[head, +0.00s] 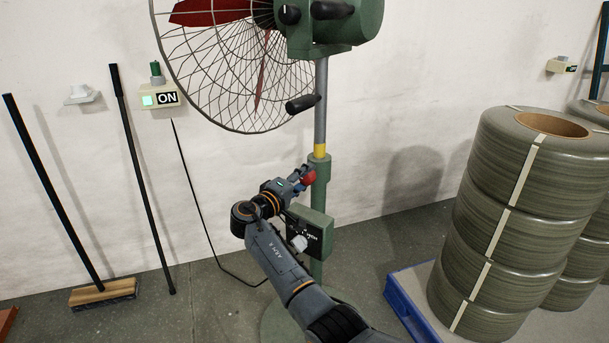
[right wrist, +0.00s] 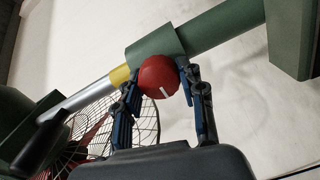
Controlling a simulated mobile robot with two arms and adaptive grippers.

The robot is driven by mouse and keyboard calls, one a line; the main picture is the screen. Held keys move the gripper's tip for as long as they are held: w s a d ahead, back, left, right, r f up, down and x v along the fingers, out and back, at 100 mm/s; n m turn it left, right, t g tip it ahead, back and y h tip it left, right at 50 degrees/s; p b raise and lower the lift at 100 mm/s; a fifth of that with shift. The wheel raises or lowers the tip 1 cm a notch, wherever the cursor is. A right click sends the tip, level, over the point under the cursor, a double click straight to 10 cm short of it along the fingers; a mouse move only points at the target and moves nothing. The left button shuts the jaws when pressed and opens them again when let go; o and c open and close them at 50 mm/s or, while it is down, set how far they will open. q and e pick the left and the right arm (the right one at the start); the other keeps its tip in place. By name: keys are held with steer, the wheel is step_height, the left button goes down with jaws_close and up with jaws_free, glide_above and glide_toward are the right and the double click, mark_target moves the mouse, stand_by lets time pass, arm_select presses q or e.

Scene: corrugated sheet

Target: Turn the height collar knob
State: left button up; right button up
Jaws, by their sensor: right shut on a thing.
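The red height collar knob (head: 309,178) sits on the green collar (head: 319,165) of the fan's pole, just below a yellow band. My right gripper (head: 303,177) is at the knob, with its arm coming up from the bottom of the head view. In the right wrist view the knob (right wrist: 159,76) lies between the two fingers of the gripper (right wrist: 158,80), which is shut on it. A white line on the knob's face points down and slightly right there. My left gripper does not show in either view.
The fan's wire cage (head: 235,70) and green motor housing (head: 335,25) are above the gripper. Stacked coils (head: 510,220) on a blue pallet (head: 405,300) stand right. A broom (head: 102,292) leans left.

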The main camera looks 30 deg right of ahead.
steer(key=shift+r, duration=0.1)
stand_by(0.3)
steer(key=o, duration=1.2)
steer(key=v, duration=1.2)
